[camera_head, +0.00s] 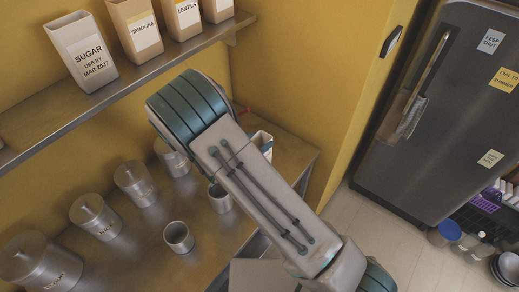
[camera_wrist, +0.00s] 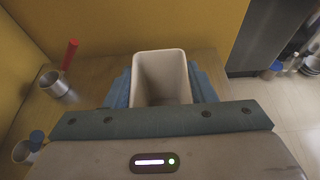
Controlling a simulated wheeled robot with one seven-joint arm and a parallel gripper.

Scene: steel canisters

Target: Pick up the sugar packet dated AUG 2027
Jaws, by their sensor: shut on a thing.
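My gripper (camera_wrist: 161,92) is shut on a beige open-topped packet (camera_wrist: 160,58), with a blue finger on each side of it in the wrist view. I look down into its open top, and no label shows there. In the head view a small part of this packet (camera_head: 262,140) shows beyond my arm, with a pale label I cannot read. My arm hides the gripper there. A sugar packet (camera_head: 81,47) on the upper shelf at the left reads SUGAR, USE BY MAR 2027.
Semolina (camera_head: 135,28) and lentils (camera_head: 183,17) packets stand on the shelf (camera_head: 140,75). Several steel canisters (camera_head: 95,216) and steel cups (camera_head: 179,237) stand on the counter below. A dark fridge (camera_head: 440,110) is at the right.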

